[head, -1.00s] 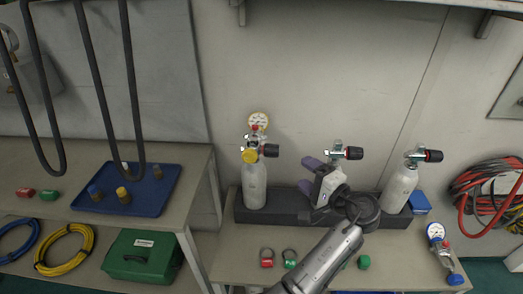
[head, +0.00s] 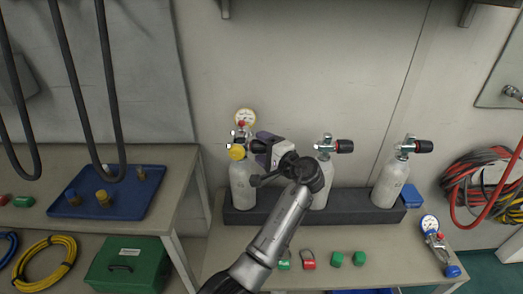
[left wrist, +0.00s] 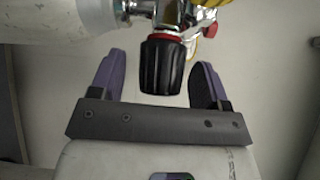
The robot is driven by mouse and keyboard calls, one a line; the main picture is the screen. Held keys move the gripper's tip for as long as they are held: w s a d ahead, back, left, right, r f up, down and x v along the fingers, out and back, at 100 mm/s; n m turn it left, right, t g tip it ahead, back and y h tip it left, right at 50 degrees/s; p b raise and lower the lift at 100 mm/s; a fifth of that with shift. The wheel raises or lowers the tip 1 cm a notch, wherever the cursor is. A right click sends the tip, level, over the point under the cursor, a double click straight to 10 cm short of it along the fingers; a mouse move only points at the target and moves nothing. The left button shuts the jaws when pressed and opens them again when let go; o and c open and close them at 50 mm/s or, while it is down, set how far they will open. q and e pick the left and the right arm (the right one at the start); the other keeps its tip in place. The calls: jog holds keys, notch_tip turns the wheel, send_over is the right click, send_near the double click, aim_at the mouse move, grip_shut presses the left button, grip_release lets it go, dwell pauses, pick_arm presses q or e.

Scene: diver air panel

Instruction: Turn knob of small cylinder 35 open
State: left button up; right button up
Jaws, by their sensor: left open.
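Three small pale cylinders stand upright in a dark rack (head: 300,211): left (head: 242,186), middle (head: 321,183) and right (head: 391,182). Each has a black knob pointing right at its valve. I cannot read a number on any. The left cylinder also carries a yellow cap (head: 237,152) and a pressure gauge (head: 245,118). My left gripper (head: 268,147) is at this cylinder's knob. In the left wrist view the black knob (left wrist: 163,66) sits between the purple fingers of my open gripper (left wrist: 160,62), with a gap on each side. My right gripper is not in view.
The middle cylinder stands just right of my left wrist. Green and red fittings (head: 308,259) lie on the bench (head: 400,262) in front of the rack. A regulator gauge (head: 430,223) lies at right. A blue tray (head: 125,206) is on the left bench. Hoses hang at upper left.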

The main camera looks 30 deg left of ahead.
pick_arm(q)
jog(key=shift+w+a, duration=0.15)
jog(key=shift+a, duration=0.15)
jog(key=shift+c, duration=0.5)
jog(key=c, duration=0.8)
jog(key=shift+c, duration=0.2)
jog(key=shift+f, duration=0.1)
